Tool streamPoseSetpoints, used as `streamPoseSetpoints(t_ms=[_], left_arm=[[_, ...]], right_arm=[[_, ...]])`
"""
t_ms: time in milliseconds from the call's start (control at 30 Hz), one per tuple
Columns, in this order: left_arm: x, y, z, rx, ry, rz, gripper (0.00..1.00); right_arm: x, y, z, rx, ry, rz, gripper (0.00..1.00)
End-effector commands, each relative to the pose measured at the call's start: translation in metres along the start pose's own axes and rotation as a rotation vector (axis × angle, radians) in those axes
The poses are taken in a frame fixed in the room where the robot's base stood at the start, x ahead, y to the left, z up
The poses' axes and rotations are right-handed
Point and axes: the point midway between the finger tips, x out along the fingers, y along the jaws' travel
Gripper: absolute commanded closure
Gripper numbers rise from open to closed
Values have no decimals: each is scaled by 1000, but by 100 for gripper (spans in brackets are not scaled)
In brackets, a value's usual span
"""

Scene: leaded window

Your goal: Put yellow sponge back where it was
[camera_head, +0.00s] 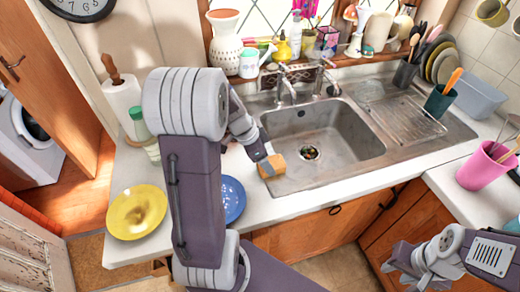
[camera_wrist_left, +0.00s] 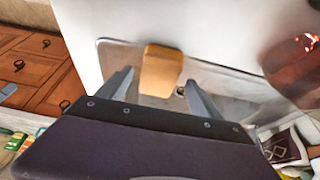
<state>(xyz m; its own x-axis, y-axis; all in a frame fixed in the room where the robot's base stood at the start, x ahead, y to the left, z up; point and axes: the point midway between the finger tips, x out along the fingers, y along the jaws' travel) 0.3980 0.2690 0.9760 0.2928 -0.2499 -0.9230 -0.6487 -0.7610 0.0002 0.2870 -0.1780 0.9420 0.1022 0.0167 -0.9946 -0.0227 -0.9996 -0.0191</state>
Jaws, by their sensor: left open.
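The yellow-orange sponge (camera_head: 271,166) lies at the front left rim of the steel sink (camera_head: 310,185). My left gripper (camera_head: 262,151) is at the sponge, reaching down from behind my arm. In the left wrist view the sponge (camera_wrist_left: 160,70) shows ahead, between the two spread fingers of my left gripper (camera_wrist_left: 160,92), with a gap on each side. My left gripper is open. My right gripper (camera_head: 410,264) is low at the right, away from the sponge, and I cannot tell how its fingers stand.
A yellow plate (camera_head: 137,212) and a blue plate (camera_head: 232,199) are on the counter left of the sink. A green-capped bottle (camera_head: 143,130) stands behind them. The faucet (camera_head: 286,85) rises behind the basin. A pink cup (camera_head: 480,172) stands at the right.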

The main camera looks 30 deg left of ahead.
Motion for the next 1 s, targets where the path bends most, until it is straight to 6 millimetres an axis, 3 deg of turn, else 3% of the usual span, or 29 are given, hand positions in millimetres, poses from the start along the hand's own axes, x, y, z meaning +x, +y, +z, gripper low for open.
streamPoseSetpoints(t_ms=[200, 400, 1000], left_arm=[[-60, -2, -1, 1, 2, -7, 25], [-91, -1, 0, -1, 1, -4, 25], [-96, 0, 0, 0, 0, 0, 25]], right_arm=[[-5, 0, 0, 0, 0, 0, 65], [-6, 0, -1, 0, 0, 0, 65], [-7, 0, -1, 0, 0, 0, 65]])
